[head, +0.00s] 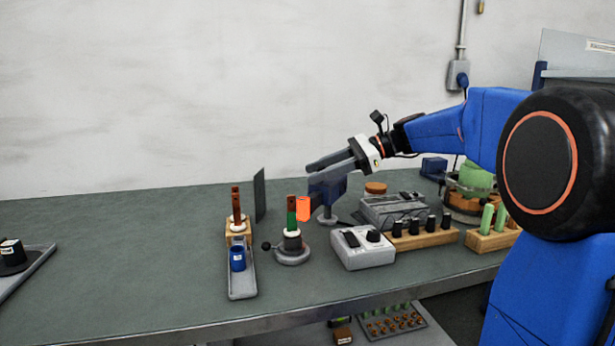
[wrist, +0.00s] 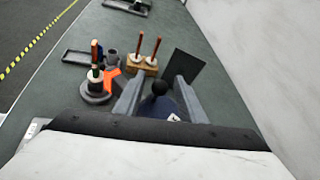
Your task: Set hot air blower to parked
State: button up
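The hot air blower (head: 328,192) is a grey-blue body on a small stand at the middle of the bench. A glowing orange patch (head: 303,208) shows at its left, beside an upright green and copper piece (head: 291,216) on a round grey base. My gripper (head: 317,170) is right above the blower and overlaps it in the head view. In the wrist view my gripper's fingers (wrist: 159,80) are apart, with a black ball knob (wrist: 159,88) and part of the blower (wrist: 163,108) between them. I cannot tell whether either finger touches it.
A grey control box (head: 362,247) with a dial stands to the right of the blower. A wooden block (head: 425,239) with black knobs is beyond it. A grey tray (head: 242,286) with a blue cup (head: 237,258) lies left. A dark upright panel (head: 259,195) stands behind. The bench's left half is mostly clear.

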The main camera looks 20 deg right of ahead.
jog(key=shift+x, duration=1.6)
jog(key=shift+c, duration=0.6)
grip_shut()
